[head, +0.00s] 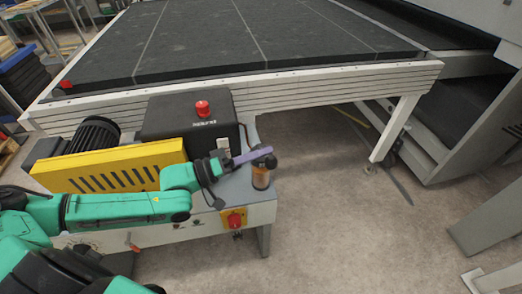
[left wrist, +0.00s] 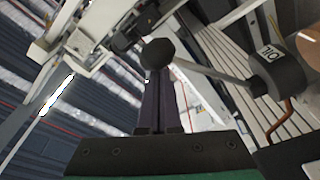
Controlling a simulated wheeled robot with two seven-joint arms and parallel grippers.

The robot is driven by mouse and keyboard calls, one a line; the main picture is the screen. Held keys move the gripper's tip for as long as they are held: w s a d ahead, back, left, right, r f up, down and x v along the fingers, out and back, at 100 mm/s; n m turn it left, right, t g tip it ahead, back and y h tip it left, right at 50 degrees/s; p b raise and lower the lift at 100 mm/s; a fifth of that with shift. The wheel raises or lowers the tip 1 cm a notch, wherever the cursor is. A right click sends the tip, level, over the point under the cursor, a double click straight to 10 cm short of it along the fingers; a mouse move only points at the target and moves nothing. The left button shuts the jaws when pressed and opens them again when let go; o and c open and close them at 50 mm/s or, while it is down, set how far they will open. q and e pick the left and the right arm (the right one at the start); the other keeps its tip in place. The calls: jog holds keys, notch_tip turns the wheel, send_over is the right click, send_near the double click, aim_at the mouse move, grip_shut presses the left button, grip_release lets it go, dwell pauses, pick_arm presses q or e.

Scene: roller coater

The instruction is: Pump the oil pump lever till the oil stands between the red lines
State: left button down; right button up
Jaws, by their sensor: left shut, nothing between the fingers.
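The oil pump (head: 262,172) stands at the right end of the machine's grey cabinet, with a black cap and an amber reservoir. The oil level and red lines are too small to read. In the left wrist view, its black cap marked OIL (left wrist: 277,70) is at the right. The lever, a grey rod ending in a round black knob (left wrist: 158,53), reaches left from it. My left gripper (head: 262,154) is shut and empty. Its purple fingers (left wrist: 158,82) point at the knob, their tips at its lower edge; I cannot tell whether they touch. My right gripper is not in view.
A black box with a red button (head: 202,108) and a yellow slotted guard (head: 110,166) stand left of the pump. A red switch on a yellow plate (head: 235,219) is below it. The white conveyor frame (head: 300,88) runs behind. Floor to the right is clear.

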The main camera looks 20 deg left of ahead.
pick_arm(q)
jog(key=shift+f, duration=0.1)
jog(key=shift+s+d+f+m, duration=0.15)
jog(key=shift+s+f+m, duration=0.05)
jog(key=shift+m, duration=0.1)
jog(key=shift+f, duration=0.15)
notch_tip(320, 180, down, 11)
jog(key=s+d+m+g+h+b, duration=0.1)
jog(key=s+m+h+b, duration=0.1)
jog(key=m+b, duration=0.5)
jog(key=shift+s+d+m+g, duration=0.2)
jog(key=shift+m+g, duration=0.1)
jog(key=shift+m, duration=1.9)
